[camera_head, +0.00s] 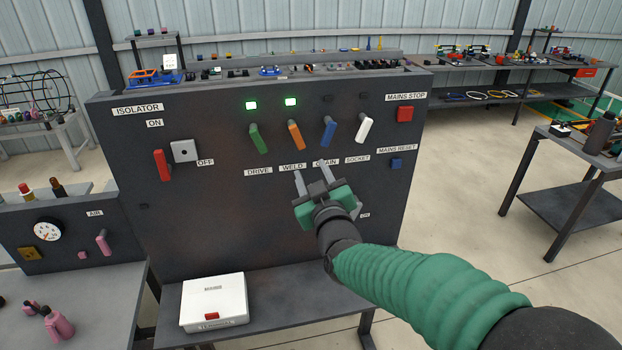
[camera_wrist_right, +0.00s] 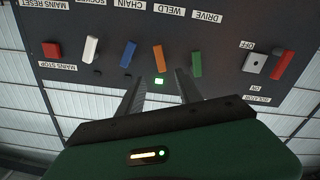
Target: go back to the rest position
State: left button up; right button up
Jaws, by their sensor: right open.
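My right gripper (camera_head: 311,179) is open and empty in front of the dark control panel (camera_head: 230,215), just below the WELD and CHAIN labels. It touches no lever that I can see. In the right wrist view the two fingers (camera_wrist_right: 159,82) stand apart, with the panel upside down beyond them. The panel carries a green lever (camera_head: 258,138), an orange lever (camera_head: 295,136), a blue lever (camera_head: 328,131) and a white lever (camera_head: 364,128). Green lights glow above the green and orange levers. My left gripper is not in view.
A red isolator handle (camera_head: 161,165) is at the panel's left, and a red mains stop button (camera_head: 405,114) at its right. A white box (camera_head: 213,302) sits on the shelf below. A dark table (camera_head: 580,165) stands at right, with open floor between.

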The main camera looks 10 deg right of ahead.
jog(key=s+d+f+m+g+b, duration=0.1)
jog(key=s+f+g, duration=0.25)
jog(key=f, duration=0.45)
jog(key=s+d+f+g, duration=0.1)
jog(key=s+f+g, duration=0.25)
jog(key=f, duration=0.45)
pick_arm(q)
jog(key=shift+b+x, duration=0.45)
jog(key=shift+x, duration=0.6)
pick_arm(e)
jog(key=s+d+f+m+g, duration=0.1)
jog(key=s+d+f+g, duration=0.1)
jog(key=s+f+g, duration=0.2)
jog(key=s+d+f+m+g, duration=0.2)
jog(key=s+f+g, duration=0.2)
jog(key=s+f, duration=0.7)
jog(key=s, duration=0.7)
jog(key=shift+d+f, duration=0.2)
jog(key=shift+d, duration=0.2)
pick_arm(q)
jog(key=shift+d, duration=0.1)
